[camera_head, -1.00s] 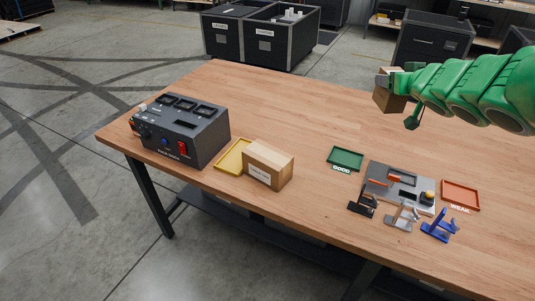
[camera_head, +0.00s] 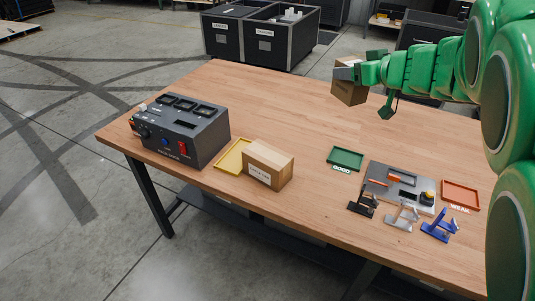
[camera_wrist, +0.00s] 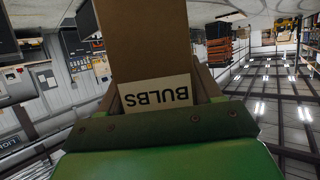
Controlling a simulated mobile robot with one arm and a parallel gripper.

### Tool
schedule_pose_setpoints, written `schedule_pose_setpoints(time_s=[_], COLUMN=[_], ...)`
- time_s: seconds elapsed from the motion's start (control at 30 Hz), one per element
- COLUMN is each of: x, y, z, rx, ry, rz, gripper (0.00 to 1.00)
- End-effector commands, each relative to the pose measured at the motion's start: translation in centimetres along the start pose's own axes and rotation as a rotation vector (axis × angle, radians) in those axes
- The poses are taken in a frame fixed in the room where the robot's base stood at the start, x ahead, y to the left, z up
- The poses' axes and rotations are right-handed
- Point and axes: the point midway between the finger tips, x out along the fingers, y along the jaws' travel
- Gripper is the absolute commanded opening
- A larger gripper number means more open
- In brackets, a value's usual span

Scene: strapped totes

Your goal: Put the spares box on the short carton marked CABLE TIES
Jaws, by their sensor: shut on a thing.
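My gripper (camera_head: 352,70) is shut on a brown cardboard box (camera_head: 348,92), held in the air above the back right of the table. In the wrist view, the held box (camera_wrist: 146,40) fills the space between the fingers, and its white label reads BULBS, upside down. I see no SPARES lettering. A short brown carton (camera_head: 270,160) stands on the table, left of and nearer than my gripper. Its white front label is small; it seems to read CABLE TIES. The carton's top is bare.
The wooden table (camera_head: 240,100) carries a dark control box (camera_head: 185,135) and yellow tray (camera_head: 232,158) left of the carton. Right of it are a green GOOD tray (camera_head: 345,157), grey fixture (camera_head: 400,180), small stands and a red WEAK tray (camera_head: 460,194). The table's back middle is clear.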

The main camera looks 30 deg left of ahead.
Motion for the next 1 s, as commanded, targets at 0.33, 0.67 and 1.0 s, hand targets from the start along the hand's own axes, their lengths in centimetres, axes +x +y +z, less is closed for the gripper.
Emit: schedule_pose_setpoints(time_s=[0.33, 0.67, 1.0], x=[2.0, 1.9, 2.4], y=[-10.4, -18.6, -20.6], z=[3.3, 7.5, 8.7], rx=[-0.124, -0.223, -0.250], ry=[-0.002, 0.000, 0.002], rz=[-0.290, -0.532, -0.603], gripper=[0.28, 0.28, 0.28])
